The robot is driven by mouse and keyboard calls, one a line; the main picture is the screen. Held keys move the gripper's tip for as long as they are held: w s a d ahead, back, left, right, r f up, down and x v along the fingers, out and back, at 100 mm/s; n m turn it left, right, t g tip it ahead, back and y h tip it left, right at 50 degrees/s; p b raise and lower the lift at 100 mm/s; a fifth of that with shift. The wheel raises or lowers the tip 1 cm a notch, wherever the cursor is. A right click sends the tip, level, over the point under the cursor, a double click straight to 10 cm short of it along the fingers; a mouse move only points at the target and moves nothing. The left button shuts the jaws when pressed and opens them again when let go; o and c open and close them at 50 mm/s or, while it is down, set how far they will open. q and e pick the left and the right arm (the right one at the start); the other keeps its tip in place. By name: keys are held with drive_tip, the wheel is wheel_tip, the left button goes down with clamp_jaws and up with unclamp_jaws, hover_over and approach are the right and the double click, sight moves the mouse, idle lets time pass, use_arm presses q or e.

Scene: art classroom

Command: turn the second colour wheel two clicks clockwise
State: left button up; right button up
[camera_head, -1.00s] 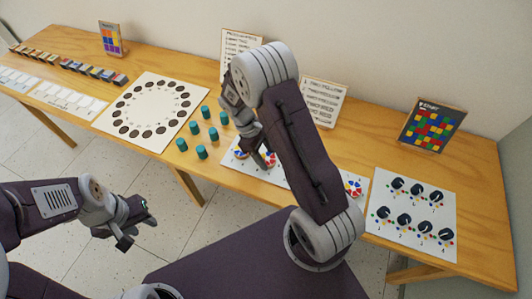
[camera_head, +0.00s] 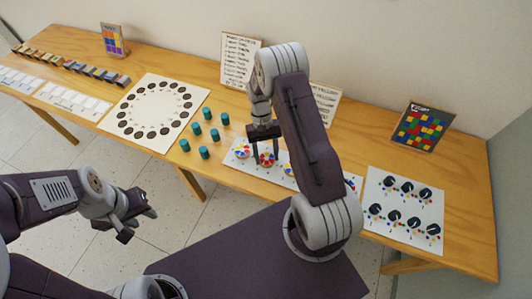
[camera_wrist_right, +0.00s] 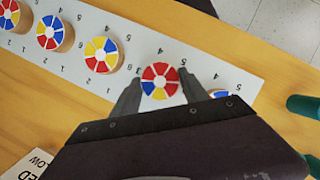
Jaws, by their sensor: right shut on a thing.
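A white strip (camera_head: 233,160) on the table carries a row of round colour wheels in red, yellow, blue and white segments. My right gripper (camera_head: 267,153) points down and is shut on the second wheel from the left (camera_head: 267,160). The right wrist view shows this mostly red wheel (camera_wrist_right: 160,83) between the two fingers. The first wheel (camera_head: 242,152) is left of it, and the third wheel (camera_head: 289,170) is right of it. My right arm hides part of the strip further right. My left gripper (camera_head: 136,222) is open and empty, in front of the table.
Several teal pegs (camera_head: 203,153) stand left of the strip. Beyond them lies a white board (camera_head: 155,113) with a ring of dark discs. A dial panel (camera_head: 403,225) lies at the right. Cards with writing (camera_head: 239,62) stand behind the strip.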

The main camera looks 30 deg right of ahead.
drive_tip(key=m+y, duration=0.1)
drive_tip(key=m, duration=0.1)
drive_tip(key=m+t+p, duration=0.1)
drive_tip(key=m, duration=0.2)
drive_tip(key=shift+d+r+m+y+p, duration=0.1)
drive_tip(key=shift+d+m+y+p, duration=0.1)
drive_tip(key=shift+m+y+p, duration=0.15)
drive_tip(key=shift+s+m+t+y+p, duration=0.1)
drive_tip(key=shift+m+t+y+p, duration=0.4)
drive_tip(key=shift+m, duration=1.45)
drive_tip(key=o, duration=1.4)
drive_tip(key=v, duration=0.9)
drive_tip(key=shift+s+d+b, duration=0.1)
drive_tip(key=shift+d+b, duration=0.1)
drive_tip(key=shift+b, duration=0.15)
